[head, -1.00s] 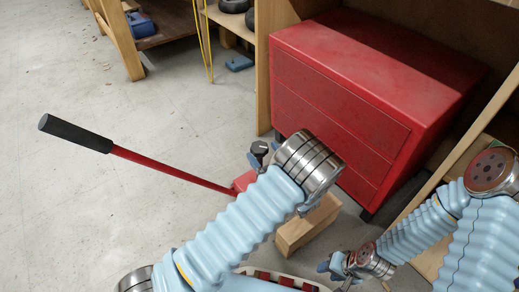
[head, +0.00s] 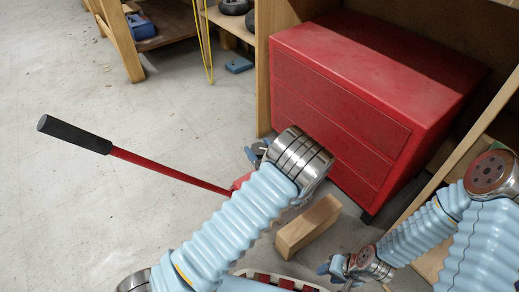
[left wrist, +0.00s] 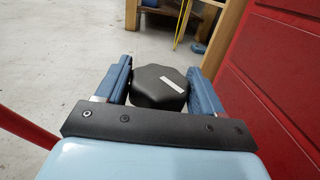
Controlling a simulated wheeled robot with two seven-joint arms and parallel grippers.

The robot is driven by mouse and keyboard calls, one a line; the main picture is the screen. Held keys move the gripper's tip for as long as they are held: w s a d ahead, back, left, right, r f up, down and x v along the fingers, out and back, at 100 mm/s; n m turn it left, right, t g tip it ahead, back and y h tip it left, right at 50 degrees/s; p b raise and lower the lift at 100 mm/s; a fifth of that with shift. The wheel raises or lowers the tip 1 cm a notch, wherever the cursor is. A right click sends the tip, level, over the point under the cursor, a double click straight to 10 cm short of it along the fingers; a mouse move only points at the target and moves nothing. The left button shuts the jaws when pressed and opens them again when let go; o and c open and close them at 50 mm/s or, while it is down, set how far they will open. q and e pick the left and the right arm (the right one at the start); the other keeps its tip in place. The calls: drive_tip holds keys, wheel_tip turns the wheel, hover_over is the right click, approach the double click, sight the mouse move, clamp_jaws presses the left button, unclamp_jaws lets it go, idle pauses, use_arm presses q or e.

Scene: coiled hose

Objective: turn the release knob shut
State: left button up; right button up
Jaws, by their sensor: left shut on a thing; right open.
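The release knob (left wrist: 158,86) is black and lobed, with a white stripe on top pointing toward the lower right in the left wrist view. My left gripper (left wrist: 160,80) has a blue finger on each side of it and is shut on it. In the head view my left gripper (head: 256,154) is at the red jack (head: 240,183), and my wrist hides most of the knob and the jack's body. The jack's long red lever (head: 165,168) with a black grip slants up to the left. My right gripper (head: 340,266) is open and empty at the lower right.
A red drawer cabinet (head: 340,115) stands close to the right of my left gripper. A wooden block (head: 308,226) lies on the floor below my left wrist. A wooden shelf (head: 170,30) stands at the back. The floor at left is clear.

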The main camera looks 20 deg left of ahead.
use_arm(q)
drive_tip(key=m+t+h+p, duration=0.1)
drive_tip(key=m+t+h, duration=0.1)
drive_tip(key=h, duration=0.1)
drive_tip(key=m+t+h+p, duration=0.2)
drive_tip(key=m+h, duration=0.1)
drive_tip(key=h, duration=0.1)
drive_tip(key=shift+m+t, duration=0.3)
drive_tip(key=shift+m+t+h+p, duration=0.3)
drive_tip(key=shift+m+h+p, duration=0.6)
drive_tip(key=shift+h, duration=1)
drive_tip(key=shift+f+m, duration=0.1)
drive_tip(key=shift+m, duration=0.2)
drive_tip(key=o, duration=1)
drive_tip(key=shift+c, duration=0.2)
drive_tip(key=s+d, duration=0.1)
drive_tip(key=s, duration=1.2)
drive_tip(key=shift+s+d+p, duration=0.3)
drive_tip(key=shift+s, duration=0.1)
